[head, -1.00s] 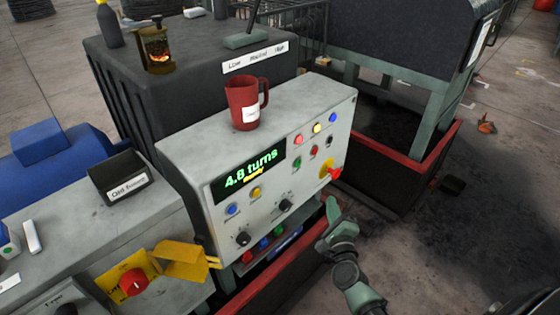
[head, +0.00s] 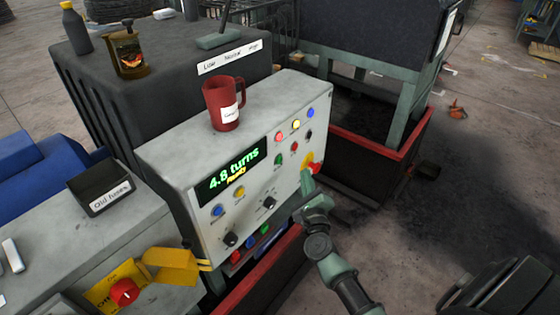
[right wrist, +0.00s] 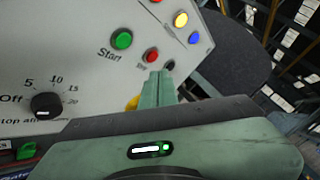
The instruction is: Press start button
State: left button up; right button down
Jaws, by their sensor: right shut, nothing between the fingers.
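The grey control box (head: 160,160) carries a green start button (head: 279,160), right of its display. In the right wrist view the green button (right wrist: 121,40) has the label "Start" beneath it. My right gripper (head: 307,180) is shut and empty, in front of the panel's right part, below and to the right of the start button. In the right wrist view its fingertips (right wrist: 160,82) lie right of and below the button, near a red button (right wrist: 152,56). I cannot tell whether they touch the panel. My left gripper is not in view.
The display (head: 232,172) reads "4.8 turns" and "Ready". A red emergency knob (head: 316,168) on yellow sits right by my right fingers. A red mug (head: 222,104) stands on the box. Several other buttons and knobs (head: 268,202) cover the panel.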

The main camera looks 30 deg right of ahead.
aim_at(279, 160)
jog(key=w+a, duration=0.2)
jog(key=w, duration=0.3)
jog(key=shift+w+a+b, duration=0.15)
jog(key=shift+w+b, duration=0.2)
jog(key=shift+b, duration=0.05)
jog(key=shift+w, duration=0.1)
dwell(1.7)
jog(key=shift+w+a, duration=0.2)
jog(key=shift+w, duration=0.1)
